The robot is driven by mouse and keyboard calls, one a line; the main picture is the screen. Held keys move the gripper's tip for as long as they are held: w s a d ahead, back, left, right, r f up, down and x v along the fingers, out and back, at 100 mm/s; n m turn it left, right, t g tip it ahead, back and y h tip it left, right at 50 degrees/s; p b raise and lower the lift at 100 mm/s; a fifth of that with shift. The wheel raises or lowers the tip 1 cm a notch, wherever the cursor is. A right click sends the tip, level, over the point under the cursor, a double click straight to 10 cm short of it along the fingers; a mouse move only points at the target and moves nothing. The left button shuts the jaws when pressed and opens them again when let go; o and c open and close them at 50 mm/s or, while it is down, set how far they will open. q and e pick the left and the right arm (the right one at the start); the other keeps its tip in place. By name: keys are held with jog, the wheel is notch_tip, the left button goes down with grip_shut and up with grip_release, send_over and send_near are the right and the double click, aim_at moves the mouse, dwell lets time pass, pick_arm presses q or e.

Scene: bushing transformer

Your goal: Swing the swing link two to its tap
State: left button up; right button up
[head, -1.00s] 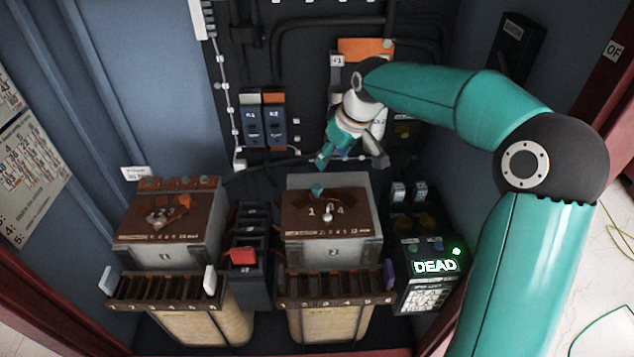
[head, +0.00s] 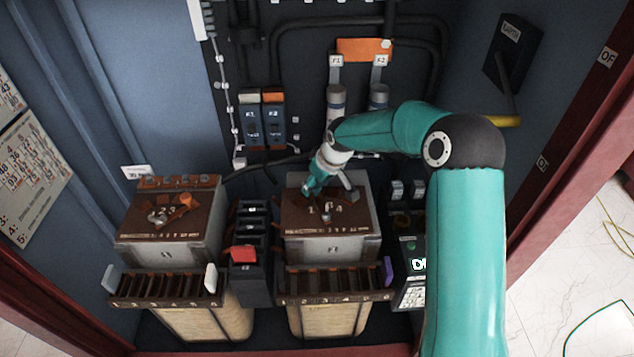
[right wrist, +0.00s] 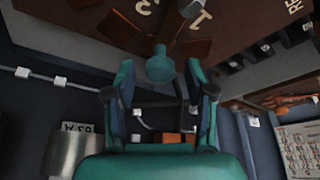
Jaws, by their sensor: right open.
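The second transformer box (head: 335,248) has a brown top board marked with tap numbers; only some, such as 1 and 4, are readable. Swing link two is on this board, mostly hidden behind my right gripper (head: 328,193) in the head view. My right gripper is open and points down over the board. Brown link bars (right wrist: 195,47) show beyond the knob. My left gripper is not in view.
The first transformer box (head: 165,254) stands at left, with a similar link on its top. A dark switch block with a red part (head: 243,253) is between the boxes. Grey fuse cylinders (head: 336,98) hang behind.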

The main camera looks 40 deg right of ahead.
jog(key=shift+c, duration=0.3)
grip_shut()
jog(key=shift+d, duration=0.1)
